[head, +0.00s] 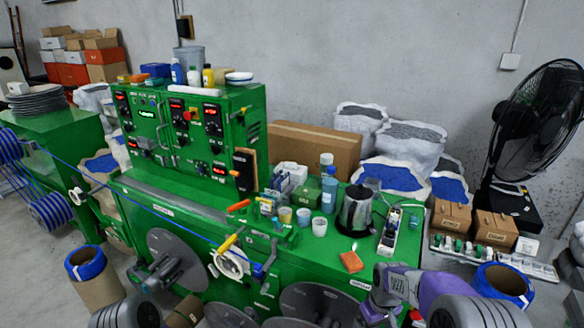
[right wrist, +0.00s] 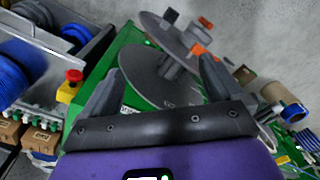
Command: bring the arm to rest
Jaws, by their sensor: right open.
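My right arm (head: 438,290), purple and grey, comes in at the lower right of the head view, in front of the green machine. In the right wrist view my right gripper (right wrist: 160,82) is open, its two dark fingers spread wide with nothing between them. Beyond them are a grey reel disc (right wrist: 155,72) and the green machine (right wrist: 112,55). A rounded grey part of my left arm (head: 128,312) shows at the lower left of the head view; its gripper is out of view. The blue cable (head: 150,209) runs from blue spools (head: 48,211) to the machine's front guide (head: 232,262).
The green machine top (head: 330,245) carries cups, a dark jug (head: 355,210) and an orange-brown block (head: 351,262). Rolls with blue bands (head: 88,265) stand low at left and right (head: 503,282). A black fan (head: 535,120) and cardboard boxes (head: 495,228) stand at right.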

